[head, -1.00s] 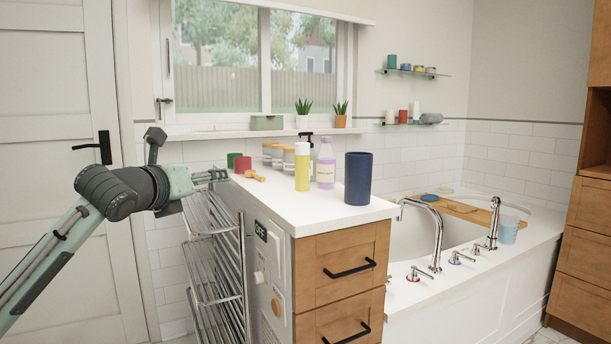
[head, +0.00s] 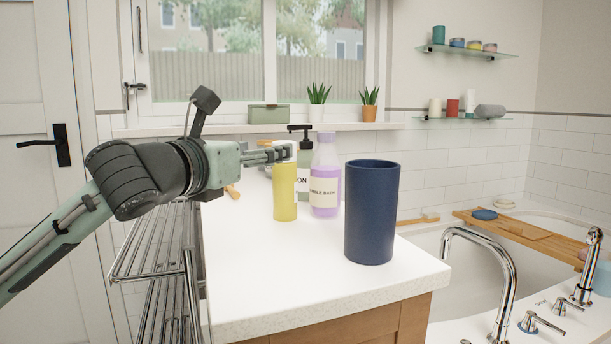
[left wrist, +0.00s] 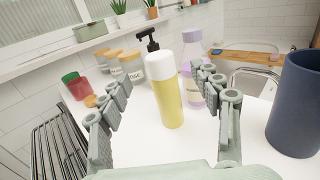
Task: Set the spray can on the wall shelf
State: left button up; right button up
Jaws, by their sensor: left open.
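The spray can, yellow with a white cap, stands upright on the white counter; its yellow body shows in the head view (head: 285,198) and between my finger tips in the left wrist view (left wrist: 170,98). My left gripper (head: 276,154) is open and empty, level with the can's top, its fingers partly hiding the white cap in the head view. In the left wrist view the fingers lie on either side of the can; I cannot tell whether they touch it. Two glass wall shelves hang at upper right: an upper one (head: 455,51) and a lower one (head: 440,120), each holding small items.
A lilac bubble bath bottle (head: 325,175) and a pump bottle (head: 304,158) stand close behind the can. A tall navy cup (head: 371,212) stands to its right. A wire rack (head: 160,262) is left of the counter. The counter front is clear; the bath lies right.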

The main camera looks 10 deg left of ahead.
aim_at(285, 181)
pick_arm(q)
jog(key=shift+w+d+r, duration=0.1)
jog(key=shift+w+d, duration=0.15)
jog(key=shift+w, duration=1.2)
jog(key=shift+w+d+f, duration=0.1)
jog(key=shift+w+d, duration=0.2)
jog(key=shift+w, duration=1.1)
jog(key=shift+w+d+r, duration=0.1)
jog(key=shift+w+d, duration=0.15)
jog(key=shift+w, duration=1.2)
grip_shut()
